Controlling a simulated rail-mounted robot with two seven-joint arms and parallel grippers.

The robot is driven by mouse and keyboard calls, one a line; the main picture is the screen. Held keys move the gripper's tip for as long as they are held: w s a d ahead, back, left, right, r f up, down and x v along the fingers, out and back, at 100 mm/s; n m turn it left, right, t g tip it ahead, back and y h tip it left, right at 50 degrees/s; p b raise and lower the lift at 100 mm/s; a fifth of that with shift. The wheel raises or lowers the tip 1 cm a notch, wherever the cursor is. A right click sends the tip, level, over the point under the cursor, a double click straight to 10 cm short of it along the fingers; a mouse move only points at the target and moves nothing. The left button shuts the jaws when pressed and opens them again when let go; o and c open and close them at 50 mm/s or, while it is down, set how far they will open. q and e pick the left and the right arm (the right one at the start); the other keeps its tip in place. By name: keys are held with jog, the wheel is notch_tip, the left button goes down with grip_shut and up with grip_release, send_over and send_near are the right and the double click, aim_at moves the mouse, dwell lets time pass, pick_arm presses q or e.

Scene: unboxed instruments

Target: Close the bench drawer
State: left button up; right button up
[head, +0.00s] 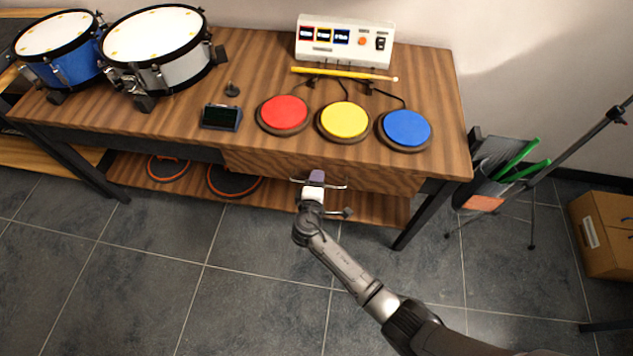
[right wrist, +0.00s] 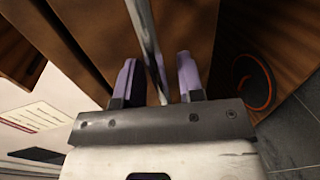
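The bench drawer's wooden front (head: 262,163) sits under the front edge of the bench top (head: 180,120), right of the middle. The head view does not clearly show how far out it is. A thin metal handle (head: 336,187) runs along the front; it also shows in the right wrist view (right wrist: 145,35). My right gripper (head: 317,177) is at the handle. In the right wrist view its two purple fingers (right wrist: 157,75) stand apart on either side of the bar, with gaps visible, so it looks open around the handle. My left gripper is not in view.
On the bench stand two drums (head: 158,50), red, yellow and blue pads (head: 344,120), a drumstick (head: 345,74) and a white control box (head: 343,42). Hoops (head: 235,181) lie on the lower shelf. A stand (head: 530,200) and cardboard box (head: 603,235) are at right. The front floor is clear.

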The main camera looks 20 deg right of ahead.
jog(key=shift+s+a, duration=0.1)
jog(key=shift+s, duration=0.05)
jog(key=p+v, duration=0.4)
jog(key=v, duration=0.9)
jog(key=shift+s+a, duration=0.2)
jog(key=shift+s, duration=0.1)
